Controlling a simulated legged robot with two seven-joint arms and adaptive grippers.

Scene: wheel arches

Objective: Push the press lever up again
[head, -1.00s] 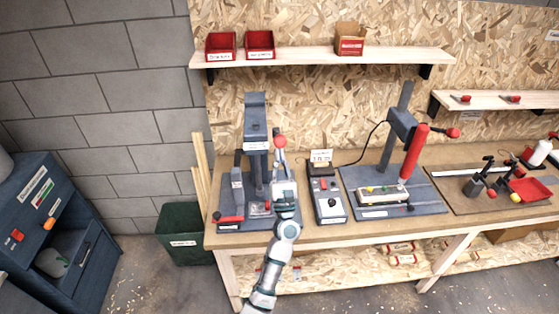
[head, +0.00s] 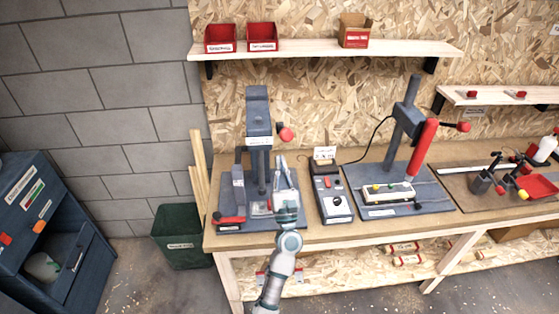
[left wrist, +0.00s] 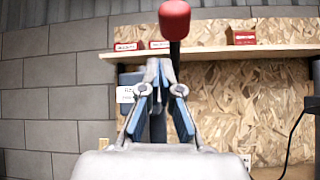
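The press (head: 258,125) is a grey column with a head, standing on a grey base at the left of the bench. Its lever ends in a red knob (head: 286,133) at the right of the press head. My left gripper (head: 281,160) is just below the knob, in front of the press. In the left wrist view its fingers (left wrist: 160,66) meet at the tips and look shut. The red knob (left wrist: 174,20) stands above the fingertips there, and its dark rod runs down behind them. I cannot tell whether they touch. My right gripper is out of view.
A control box (head: 332,195) stands right of the press. A second press (head: 402,130) with a red handle (head: 421,148) stands farther right. A shelf (head: 320,50) with red bins (head: 220,38) hangs above. A green bin (head: 180,238) stands left of the bench.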

